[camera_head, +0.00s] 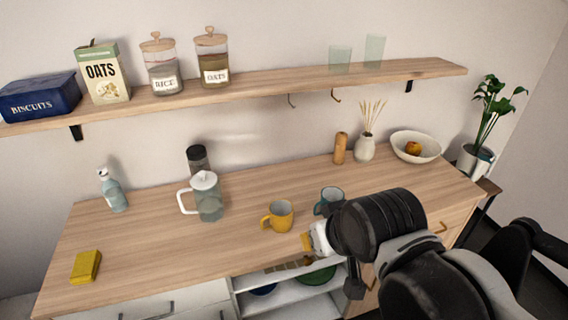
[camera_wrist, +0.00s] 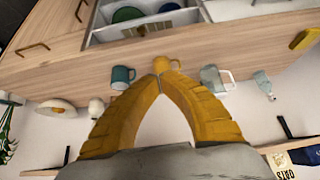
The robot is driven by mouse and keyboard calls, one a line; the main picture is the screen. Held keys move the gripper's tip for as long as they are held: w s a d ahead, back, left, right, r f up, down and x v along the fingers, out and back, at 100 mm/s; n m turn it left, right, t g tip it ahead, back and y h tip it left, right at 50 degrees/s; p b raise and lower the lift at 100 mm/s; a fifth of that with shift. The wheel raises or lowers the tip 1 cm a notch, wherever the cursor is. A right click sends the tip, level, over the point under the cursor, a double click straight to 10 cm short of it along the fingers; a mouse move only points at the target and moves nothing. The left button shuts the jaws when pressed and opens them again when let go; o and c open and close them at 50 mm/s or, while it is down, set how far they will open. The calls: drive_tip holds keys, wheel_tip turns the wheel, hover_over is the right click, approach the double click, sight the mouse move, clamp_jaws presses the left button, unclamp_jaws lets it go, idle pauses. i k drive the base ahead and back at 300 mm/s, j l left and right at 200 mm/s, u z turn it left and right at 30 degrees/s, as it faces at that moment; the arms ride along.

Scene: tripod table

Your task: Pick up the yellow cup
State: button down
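A teal mug (camera_head: 329,201) stands close to the cup's right, partly behind my arm. A glass pitcher (camera_head: 207,198) stands to the left, and a yellow sponge (camera_head: 86,266) lies far left. An open shelf with dishes (camera_head: 316,276) is below the counter edge.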

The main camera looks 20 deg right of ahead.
sight(280, 211)
drive_tip(key=j+z, duration=0.45)
drive_tip(key=k+j+z, duration=0.15)
drive_tip(key=j+z, duration=0.3)
drive_tip(key=k+j+z, duration=0.2)
drive_tip(key=j+z, duration=0.25)
drive_tip(key=k+j+z, duration=0.2)
drive_tip(key=z, duration=0.25)
drive_tip(key=k+j+z, duration=0.25)
drive_tip(key=z, duration=0.2)
